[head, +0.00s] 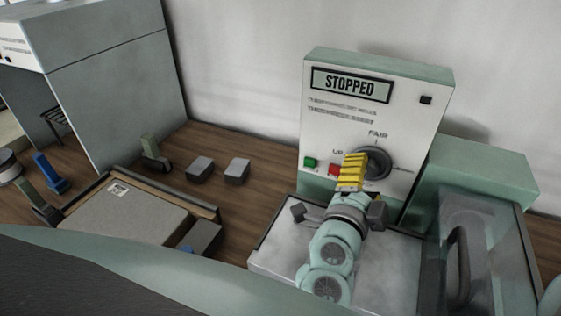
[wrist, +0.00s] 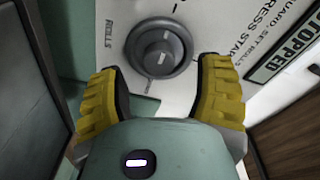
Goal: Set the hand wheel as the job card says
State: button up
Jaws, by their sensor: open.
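The hand wheel (head: 377,163) is a round dark grey knob on the upright white panel (head: 410,110). Behind my gripper it is partly covered in the head view. In the wrist view the wheel (wrist: 158,50) shows whole, with pale marks on its face and the word ROLLS beside it. My gripper (head: 352,168) has yellow ribbed fingers. In the wrist view my gripper (wrist: 160,85) is open, its fingers apart on either side just below the wheel, with nothing between them. The panel display (head: 350,85) reads STOPPED. I cannot make out a job card's writing.
A green button (head: 310,162) and a red button (head: 335,169) sit left of the wheel. A clear cover with a dark handle (head: 460,265) stands at right. A tray (head: 125,220) with a small white label (head: 118,188) and two grey blocks (head: 237,171) lie left.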

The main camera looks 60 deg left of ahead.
jog(key=shift+x, duration=1.3)
grip_shut()
